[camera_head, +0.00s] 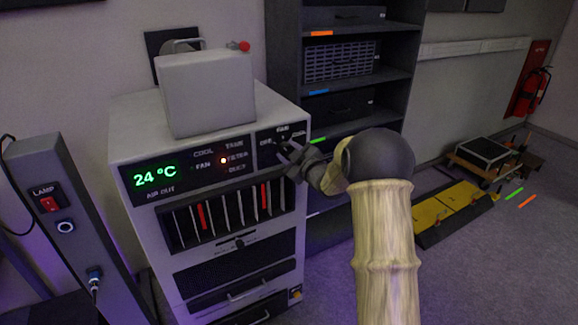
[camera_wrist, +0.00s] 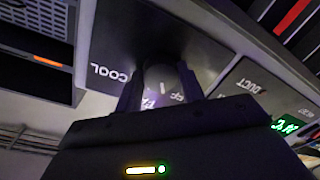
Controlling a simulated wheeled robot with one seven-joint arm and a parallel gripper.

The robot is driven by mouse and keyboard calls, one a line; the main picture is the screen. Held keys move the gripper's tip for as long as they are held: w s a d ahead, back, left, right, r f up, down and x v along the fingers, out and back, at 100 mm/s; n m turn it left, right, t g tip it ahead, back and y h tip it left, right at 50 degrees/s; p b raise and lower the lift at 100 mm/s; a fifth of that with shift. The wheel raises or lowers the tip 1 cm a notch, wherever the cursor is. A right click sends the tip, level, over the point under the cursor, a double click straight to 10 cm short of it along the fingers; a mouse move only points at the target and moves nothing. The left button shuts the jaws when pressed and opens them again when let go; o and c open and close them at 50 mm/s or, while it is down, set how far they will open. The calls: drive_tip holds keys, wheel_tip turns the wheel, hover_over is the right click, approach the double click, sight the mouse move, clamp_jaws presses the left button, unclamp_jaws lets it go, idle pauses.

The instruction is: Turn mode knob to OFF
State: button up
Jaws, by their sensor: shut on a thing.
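The mode knob (camera_wrist: 163,82) shows in the wrist view as a round grey part with a light pointer mark. It sits on a dark panel (camera_wrist: 125,35) with the word COOL and partly covered letters near it. My gripper (camera_wrist: 160,88) is shut on the knob, one finger on each side. In the head view my gripper (camera_head: 289,150) reaches the right part of the cabinet's front panel and hides the knob. The label OFF and the pointer's exact setting are not clear to read.
The white cabinet (camera_head: 127,139) shows a green 24 °C display (camera_head: 155,176) and a lit orange lamp (camera_head: 223,160). A grey box (camera_head: 207,92) with a red knob stands on top. A dark shelf rack (camera_head: 288,60) stands close behind my arm. Floor at right is partly clear.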

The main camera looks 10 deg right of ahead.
drive_tip(key=shift+a+f+n+b, duration=0.1)
drive_tip(key=shift+n+b, duration=1.6)
drive_tip(key=shift+b, duration=0.55)
drive_tip(key=o, duration=1)
drive_tip(key=shift+c, duration=0.2)
drive_tip(key=shift+s, duration=0.1)
drive_tip(key=b+v, duration=0.2)
drive_tip(key=v, duration=1.5)
drive_tip(key=shift+s+r, duration=0.2)
drive_tip(key=shift+r, duration=0.05)
